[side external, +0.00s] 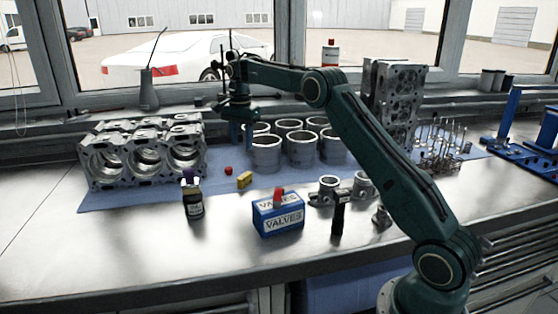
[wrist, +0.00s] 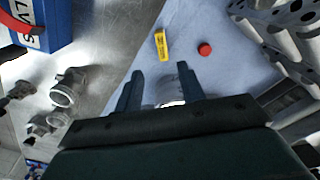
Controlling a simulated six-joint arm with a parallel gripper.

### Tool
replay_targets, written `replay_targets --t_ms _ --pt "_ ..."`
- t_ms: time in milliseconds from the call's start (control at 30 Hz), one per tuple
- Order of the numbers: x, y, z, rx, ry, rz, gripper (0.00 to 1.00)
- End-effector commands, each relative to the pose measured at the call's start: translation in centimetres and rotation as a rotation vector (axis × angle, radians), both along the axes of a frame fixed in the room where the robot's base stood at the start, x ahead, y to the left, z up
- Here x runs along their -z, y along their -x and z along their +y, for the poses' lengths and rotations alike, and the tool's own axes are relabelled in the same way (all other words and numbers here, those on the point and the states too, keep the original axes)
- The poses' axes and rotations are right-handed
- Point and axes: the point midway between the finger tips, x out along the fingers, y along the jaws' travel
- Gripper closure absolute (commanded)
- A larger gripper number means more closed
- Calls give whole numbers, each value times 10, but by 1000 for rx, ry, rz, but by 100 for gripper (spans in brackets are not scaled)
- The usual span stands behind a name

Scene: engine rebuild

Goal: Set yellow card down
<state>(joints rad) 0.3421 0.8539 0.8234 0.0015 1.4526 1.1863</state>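A small yellow card or block (side external: 244,180) with dark marks rests on the blue mat (side external: 140,198), close to its front edge. It also shows in the wrist view (wrist: 161,45), beyond my fingertips and touching neither finger. My gripper (side external: 242,142) points down above the mat, behind the yellow piece and left of the metal cylinders. In the wrist view its two fingers (wrist: 160,70) are spread apart. Nothing is held between them; a pale round cylinder shows farther down behind the gap.
A small red cap (side external: 228,171) lies left of the yellow piece. An engine block (side external: 140,155) stands at left, several cylinders (side external: 266,154) at right. A dark bottle (side external: 192,200) and a blue valves box (side external: 278,216) stand in front. Bare metal bench lies between those two.

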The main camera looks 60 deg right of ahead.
Motion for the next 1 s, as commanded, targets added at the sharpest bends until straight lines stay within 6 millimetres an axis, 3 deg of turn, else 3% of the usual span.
replay_targets --t_ms 267,467,700,1000 --pt "-50 25 34 -169 23 -52 61" --pt "-87 57 64 -330 49 -98 61" --pt "-120 104 98 -521 84 -148 61" --pt "-142 173 136 -759 138 -210 61"
